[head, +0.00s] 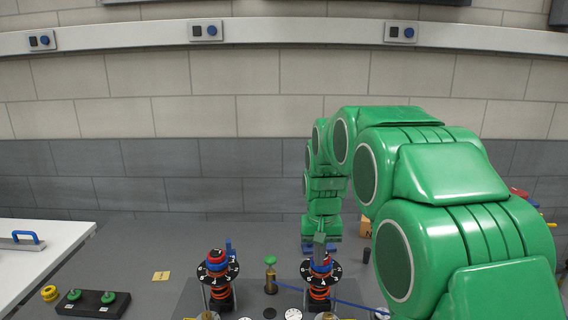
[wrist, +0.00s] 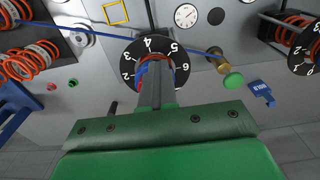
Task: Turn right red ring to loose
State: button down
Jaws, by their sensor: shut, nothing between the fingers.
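The right assembly stands on the fixture plate with a black numbered dial (head: 307,272) around a blue ring and a red ring (head: 321,258); an orange spring sits below. My gripper (head: 319,250) points down right over its top, shut and empty. In the wrist view my gripper's fingers (wrist: 155,88) lie in front of the dial (wrist: 128,73) and hide most of its centre. Only slivers of red and blue show beside the fingers. I cannot tell whether the fingertips touch the red ring. The left assembly has a similar red top (head: 216,255) and black dial.
A brass post with a green knob (head: 270,260) stands between the two assemblies. A blue rod or cable (head: 345,302) runs across the plate. A black block with green knobs (head: 92,301) lies at left, near a white table (head: 45,250). A blue tag (wrist: 262,93) is beside the right dial.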

jog(key=shift+s+d+f+g, duration=0.2)
jog(key=shift+s+d+f, duration=0.15)
jog(key=shift+f, duration=0.2)
jog(key=shift+s+d+f+g, duration=0.2)
jog(key=shift+s+d+f, duration=0.1)
jog(key=shift+f, duration=0.25)
jog(key=shift+w+d, duration=0.1)
jog(key=shift+w, duration=0.1)
jog(key=shift+w+d+r, duration=0.15)
jog(key=shift+w+r, duration=0.05)
jog(key=shift+r, duration=0.35)
jog(key=shift+w+d+r+t, duration=0.35)
jog(key=shift+w+r+t, duration=0.05)
jog(key=shift+w+d, duration=0.1)
jog(key=shift+d, duration=0.05)
jog(key=shift+r, duration=0.1)
jog(key=shift+s+d, duration=0.15)
jog(key=shift+s, duration=0.3)
notch_tip(320, 180, up, 6)
jog(key=shift+s+f, duration=0.1)
jog(key=shift+f, duration=0.1)
